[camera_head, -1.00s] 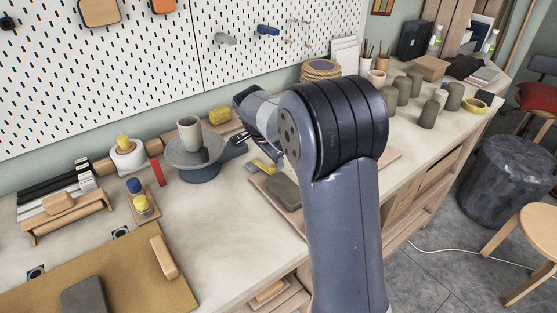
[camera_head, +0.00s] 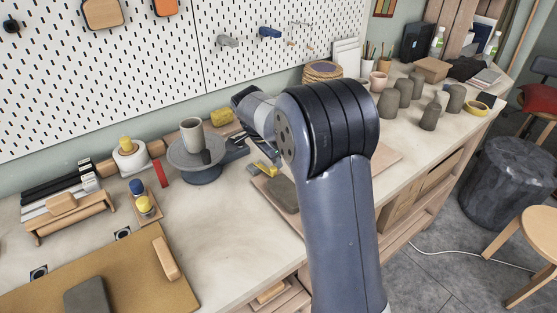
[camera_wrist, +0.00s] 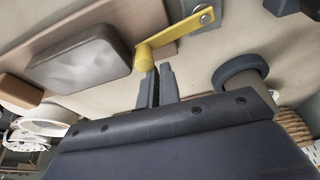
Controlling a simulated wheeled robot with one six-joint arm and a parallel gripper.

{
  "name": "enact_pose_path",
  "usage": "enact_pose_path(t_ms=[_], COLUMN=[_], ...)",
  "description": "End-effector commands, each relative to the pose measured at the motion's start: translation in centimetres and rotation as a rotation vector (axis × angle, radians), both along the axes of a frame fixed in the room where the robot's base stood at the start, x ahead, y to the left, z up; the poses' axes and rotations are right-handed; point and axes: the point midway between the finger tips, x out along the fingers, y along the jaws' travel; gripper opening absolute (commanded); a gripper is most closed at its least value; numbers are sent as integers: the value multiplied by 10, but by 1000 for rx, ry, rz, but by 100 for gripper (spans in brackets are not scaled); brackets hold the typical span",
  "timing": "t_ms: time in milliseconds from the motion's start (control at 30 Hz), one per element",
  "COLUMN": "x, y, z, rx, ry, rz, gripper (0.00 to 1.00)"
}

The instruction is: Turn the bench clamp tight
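The bench clamp's yellow handle (camera_wrist: 178,37) shows in the wrist view as a flat bar with a round bolt at its upper right end and a stubby peg at its lower left end. In the head view the yellow piece (camera_head: 263,168) lies on the bench, partly hidden by my arm. My gripper (camera_wrist: 160,68) has its two dark fingers close together, with only a narrow gap. The peg does not appear between the fingers.
A grey clay block (camera_wrist: 85,57) lies by the handle. A turntable (camera_head: 200,172) with a cup (camera_head: 192,134) stands left of my gripper. A dark round piece (camera_wrist: 238,72) is right of my fingers. Several grey pots stand to the right. The front left bench is partly clear.

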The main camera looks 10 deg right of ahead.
Motion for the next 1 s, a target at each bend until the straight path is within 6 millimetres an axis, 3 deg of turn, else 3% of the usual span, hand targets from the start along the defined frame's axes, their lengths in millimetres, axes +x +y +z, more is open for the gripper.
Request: enact_pose_path(t_ms=[167, 600, 1000], x=[0, -11, -13], y=[8, 28, 30], z=[13, 90, 103], rx=[7, 5, 4], ry=[-5, -3, -1], rz=[4, 1, -1], gripper=[0, 0, 0])
